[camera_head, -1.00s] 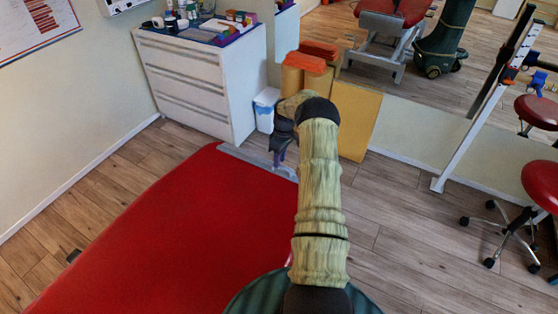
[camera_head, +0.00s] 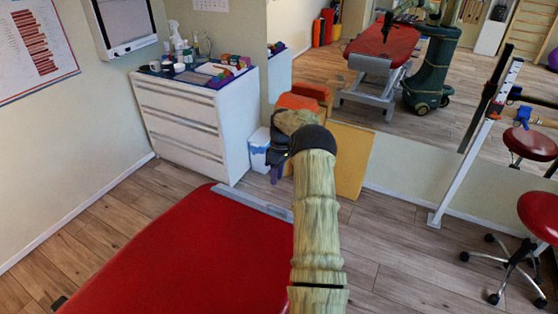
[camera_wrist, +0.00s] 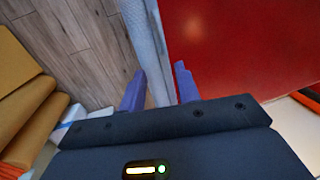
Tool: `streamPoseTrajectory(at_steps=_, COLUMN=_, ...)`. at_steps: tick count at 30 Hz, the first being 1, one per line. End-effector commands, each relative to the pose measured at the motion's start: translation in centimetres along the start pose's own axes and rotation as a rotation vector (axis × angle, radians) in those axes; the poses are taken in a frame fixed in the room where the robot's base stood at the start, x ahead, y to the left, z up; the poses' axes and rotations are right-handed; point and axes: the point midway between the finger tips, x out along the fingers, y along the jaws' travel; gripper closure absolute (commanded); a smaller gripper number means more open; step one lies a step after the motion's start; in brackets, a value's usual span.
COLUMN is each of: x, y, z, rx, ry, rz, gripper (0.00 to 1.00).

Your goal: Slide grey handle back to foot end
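The grey handle (camera_head: 252,201) is a flat bar along the far, foot-end edge of the red treatment table (camera_head: 190,262). In the wrist view the grey handle (camera_wrist: 148,45) runs as a narrow strip between the wood floor and the red top (camera_wrist: 235,45). My gripper (camera_head: 276,178) is above and just beyond the handle's right part in the head view, apart from it. In the wrist view my gripper (camera_wrist: 160,82) has its two purple fingers spread, with the strip seen beyond the gap and nothing held. My forearm hides the handle's right end.
A white drawer unit (camera_head: 190,120) with small items on top stands behind the table. A white bin (camera_head: 259,150) and orange-yellow foam blocks (camera_head: 345,155) are beyond the gripper. A mirror covers the right wall. Floor (camera_head: 390,240) right of the table is clear up to a red stool (camera_head: 540,215).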

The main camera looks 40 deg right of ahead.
Motion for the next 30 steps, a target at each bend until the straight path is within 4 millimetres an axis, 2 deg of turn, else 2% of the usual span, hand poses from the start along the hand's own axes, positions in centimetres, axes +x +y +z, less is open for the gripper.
streamPoseTrajectory(at_steps=1, x=-1.2, y=0.1, z=0.0, rx=0.000, ry=0.002, rz=0.004, gripper=0.67)
streamPoseTrajectory(at_steps=6, x=-4.3, y=0.1, z=0.0, rx=0.001, ry=0.003, rz=0.004, gripper=0.67)
streamPoseTrajectory(at_steps=10, x=-5.8, y=0.1, z=0.0, rx=0.000, ry=0.002, rz=0.003, gripper=0.67)
streamPoseTrajectory(at_steps=14, x=-6.4, y=0.0, z=0.0, rx=0.000, ry=0.002, rz=0.002, gripper=0.67)
streamPoseTrajectory(at_steps=30, x=-6.4, y=-0.1, z=-0.1, rx=0.000, ry=0.001, rz=0.003, gripper=0.67)
